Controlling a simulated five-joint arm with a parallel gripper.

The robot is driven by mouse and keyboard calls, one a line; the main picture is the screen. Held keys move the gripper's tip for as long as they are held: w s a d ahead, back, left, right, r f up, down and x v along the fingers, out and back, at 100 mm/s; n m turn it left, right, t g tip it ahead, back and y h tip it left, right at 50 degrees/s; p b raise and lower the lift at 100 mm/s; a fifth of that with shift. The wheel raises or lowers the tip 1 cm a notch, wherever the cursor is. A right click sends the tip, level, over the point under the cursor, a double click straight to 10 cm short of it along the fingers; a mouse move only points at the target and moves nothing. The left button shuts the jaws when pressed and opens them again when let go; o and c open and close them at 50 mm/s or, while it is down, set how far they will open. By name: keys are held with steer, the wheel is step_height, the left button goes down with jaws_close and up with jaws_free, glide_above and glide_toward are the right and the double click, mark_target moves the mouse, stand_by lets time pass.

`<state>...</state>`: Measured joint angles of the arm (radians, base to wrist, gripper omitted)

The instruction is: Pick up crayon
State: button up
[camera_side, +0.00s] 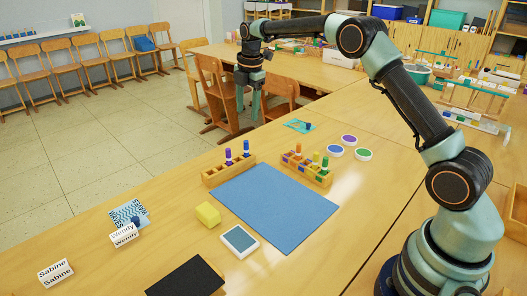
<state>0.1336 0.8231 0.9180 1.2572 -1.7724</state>
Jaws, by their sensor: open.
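Two wooden racks stand at the far side of the blue mat (268,203). The left rack (214,179) holds upright sticks, with a purple one (228,156) and a blue one (246,148) showing. The right rack (322,182) holds several upright sticks, among them orange, yellow and green. They look like crayons or markers; I cannot tell which at this size. My gripper (248,106) hangs fingers down in the upper middle, open and empty, well above and apart from the racks.
A yellow sponge (207,214), a grey-blue pad (239,240) and a black sheet (187,277) lie near the mat. Several round paint pots (335,152) sit right of the racks. Name cards (124,235) stand at left. Chairs (222,95) are behind the table.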

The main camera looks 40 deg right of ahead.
mark_target(246, 142)
steer(key=f, duration=0.4)
steer(key=w+f, duration=0.1)
steer(key=f, duration=0.6)
steer(key=shift+w+d+f, duration=0.15)
steer(key=shift+d+f, duration=0.05)
steer(key=shift+f, duration=0.2)
jaws_close()
